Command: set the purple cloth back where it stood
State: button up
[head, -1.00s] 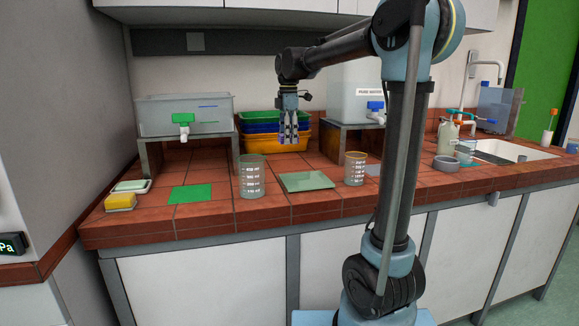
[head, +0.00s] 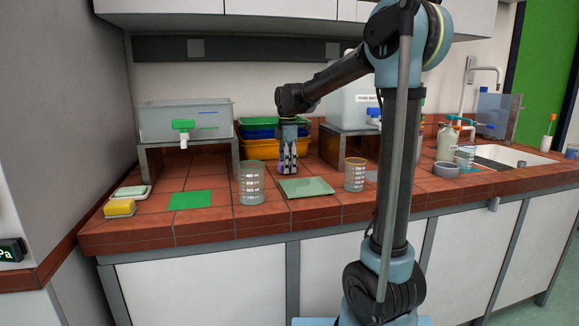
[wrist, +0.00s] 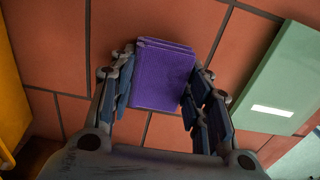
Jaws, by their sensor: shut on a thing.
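The folded purple cloth (wrist: 163,75) shows in the wrist view between the two fingers of my gripper (wrist: 161,100). The fingers are shut on its sides. In the head view my gripper (head: 287,168) points straight down, low over the tiled bench (head: 330,211), behind the pale green plate and in front of the stacked trays. The cloth is hardly visible there, mostly hidden by the fingers. I cannot tell whether its underside touches the tiles.
The pale green plate (head: 306,187) lies just in front of my gripper. Glass beakers stand at left (head: 251,184) and right (head: 354,175). Stacked trays (head: 261,149) are close behind. A green mat (head: 190,200) and a yellow sponge (head: 120,207) lie farther left.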

jog(key=shift+f, duration=0.35)
jog(key=o, duration=1.1)
jog(key=shift+r, duration=0.1)
